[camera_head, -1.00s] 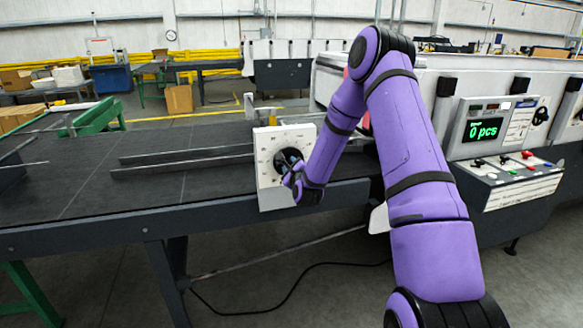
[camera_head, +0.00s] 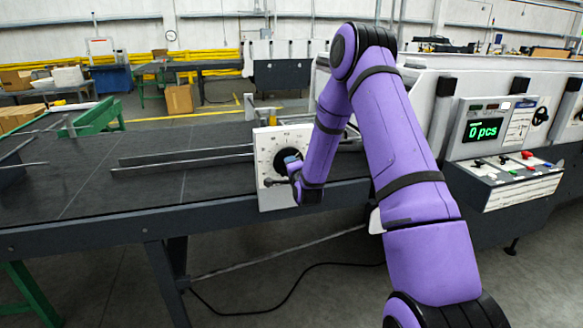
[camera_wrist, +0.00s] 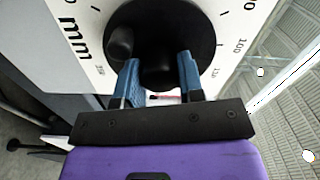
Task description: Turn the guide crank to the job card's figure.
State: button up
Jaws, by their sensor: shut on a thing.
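The guide crank (camera_wrist: 204,28) is a black round disc with a dark knob on a white dial plate (camera_head: 266,190) at the front edge of the feed table. In the wrist view the plate (camera_wrist: 60,60) carries "mm" and a ring of figures, 100 among them; the set figure cannot be read. My gripper (camera_wrist: 159,80) has its blue fingers on either side of a dark part of the crank and is shut on it. In the head view my gripper (camera_head: 293,166) partly covers the crank. A printed white sheet (camera_head: 520,122) beside the counter may be the job card; its text is too small.
The dark table (camera_head: 160,205) reaches left, with metal guide bars (camera_head: 185,160) behind the dial plate. A counter display (camera_head: 482,130) reads 0 pcs, above a panel of coloured switches (camera_head: 508,168). A black cable (camera_head: 285,295) lies on the floor.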

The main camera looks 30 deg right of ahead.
jog(key=n, duration=0.4)
jog(key=shift+a+n, duration=0.1)
jog(key=shift+n, duration=0.2)
jog(key=n, duration=0.3)
jog(key=shift+n, duration=0.4)
jog(key=n, duration=1.3)
jog(key=shift+f+n, duration=0.1)
jog(key=shift+n, duration=0.2)
jog(key=n, duration=0.3)
jog(key=shift+n, duration=0.3)
jog(key=n, duration=0.4)
jog(key=shift+n, duration=1.4)
